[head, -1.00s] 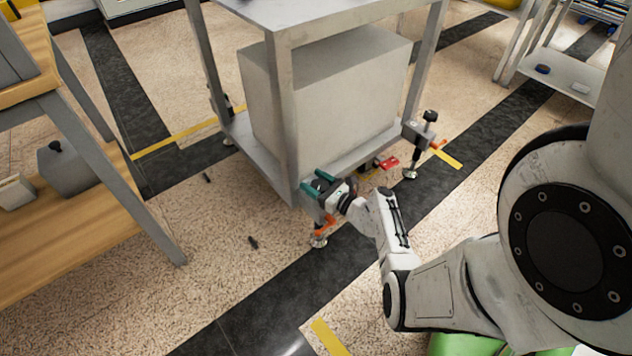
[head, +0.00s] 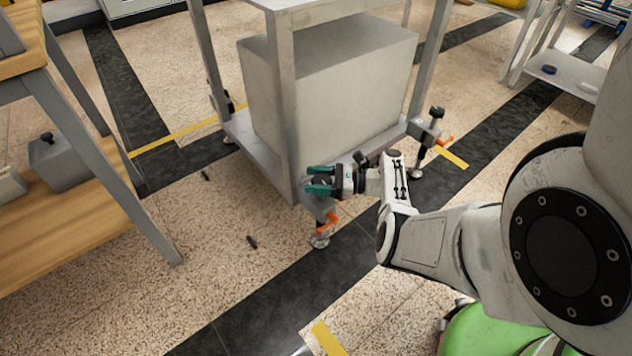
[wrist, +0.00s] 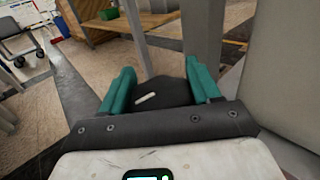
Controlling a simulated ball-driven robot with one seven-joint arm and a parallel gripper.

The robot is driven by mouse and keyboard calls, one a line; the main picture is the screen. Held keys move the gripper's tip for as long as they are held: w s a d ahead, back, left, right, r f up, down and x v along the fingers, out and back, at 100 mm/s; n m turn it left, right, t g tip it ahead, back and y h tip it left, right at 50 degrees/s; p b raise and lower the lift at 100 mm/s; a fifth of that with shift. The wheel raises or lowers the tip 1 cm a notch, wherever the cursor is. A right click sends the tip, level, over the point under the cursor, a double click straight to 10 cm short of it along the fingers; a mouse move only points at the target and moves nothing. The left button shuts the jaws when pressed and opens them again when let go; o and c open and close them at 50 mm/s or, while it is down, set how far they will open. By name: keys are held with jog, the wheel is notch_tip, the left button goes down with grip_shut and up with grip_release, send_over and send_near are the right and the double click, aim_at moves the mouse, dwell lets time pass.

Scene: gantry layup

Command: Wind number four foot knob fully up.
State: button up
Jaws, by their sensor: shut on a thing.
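My gripper (head: 318,181) has its teal fingers at the near corner leg of the grey metal stand (head: 352,165), above a levelling foot. In the wrist view, a dark knob (wrist: 162,93) with a pale mark sits between the teal fingers, and they are shut on it. In the head view the fingers largely hide the knob. Below it show the foot's orange lever (head: 328,222) and round foot pad (head: 320,241) on the floor. No number on this foot can be read.
A large grey box (head: 330,90) sits on the stand's lower shelf. Another foot with a black knob (head: 437,112) and orange lever (head: 445,140) is at the right corner. A wooden-shelved bench (head: 90,220) stands left. Small dark pieces (head: 252,242) lie on the floor.

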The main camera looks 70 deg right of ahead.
dwell(0.4)
jog(key=o, duration=1)
jog(key=v, duration=1)
jog(key=shift+s+d, duration=0.15)
jog(key=shift+s, duration=0.15)
